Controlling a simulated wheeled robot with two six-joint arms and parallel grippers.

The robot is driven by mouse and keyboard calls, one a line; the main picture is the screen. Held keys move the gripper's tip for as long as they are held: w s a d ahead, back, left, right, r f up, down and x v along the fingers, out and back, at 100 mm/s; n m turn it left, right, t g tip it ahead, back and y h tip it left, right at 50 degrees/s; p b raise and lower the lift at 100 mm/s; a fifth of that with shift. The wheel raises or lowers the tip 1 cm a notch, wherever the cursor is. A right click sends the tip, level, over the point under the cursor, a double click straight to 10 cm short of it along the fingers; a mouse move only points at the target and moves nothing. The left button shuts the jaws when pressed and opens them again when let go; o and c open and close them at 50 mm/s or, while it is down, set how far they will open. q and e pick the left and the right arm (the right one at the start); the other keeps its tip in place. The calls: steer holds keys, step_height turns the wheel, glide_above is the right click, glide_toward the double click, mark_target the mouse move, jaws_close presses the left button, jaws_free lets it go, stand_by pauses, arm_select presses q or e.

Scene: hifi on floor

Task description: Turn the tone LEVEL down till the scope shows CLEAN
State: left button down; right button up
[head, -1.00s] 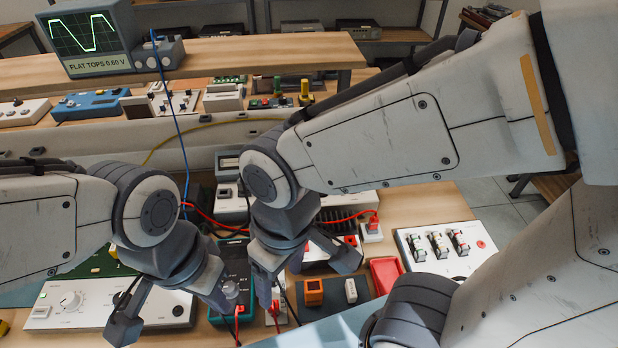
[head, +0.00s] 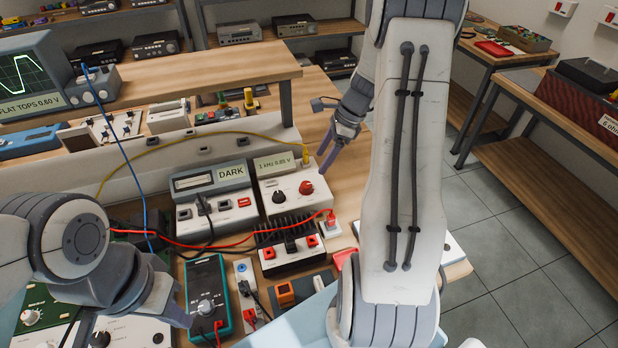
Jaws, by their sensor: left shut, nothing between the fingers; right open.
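The scope (head: 31,75) at the upper left shows a green trace with flattened tops and reads "FLAT TOPS 0.60 V". The tone box (head: 290,205) has a display reading "1 kHz 0.85 V", a black knob (head: 279,197) and a red knob (head: 306,187). Which knob is LEVEL is too small to read. My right gripper (head: 325,150) is open and empty, beyond and right of the red knob, apart from it. My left gripper (head: 176,316) is shut and empty at the lower left, beside the multimeter.
A meter box (head: 211,193) reading "DARK" stands left of the tone box. A black finned amplifier (head: 287,237) is in front. The green multimeter (head: 207,292) lies nearer. Yellow, red and blue cables cross the bench. Clear wood lies right of the tone box.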

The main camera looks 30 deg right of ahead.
mark_target(308, 184)
steer(key=x, duration=1)
steer(key=shift+f, duration=0.15)
jaws_close()
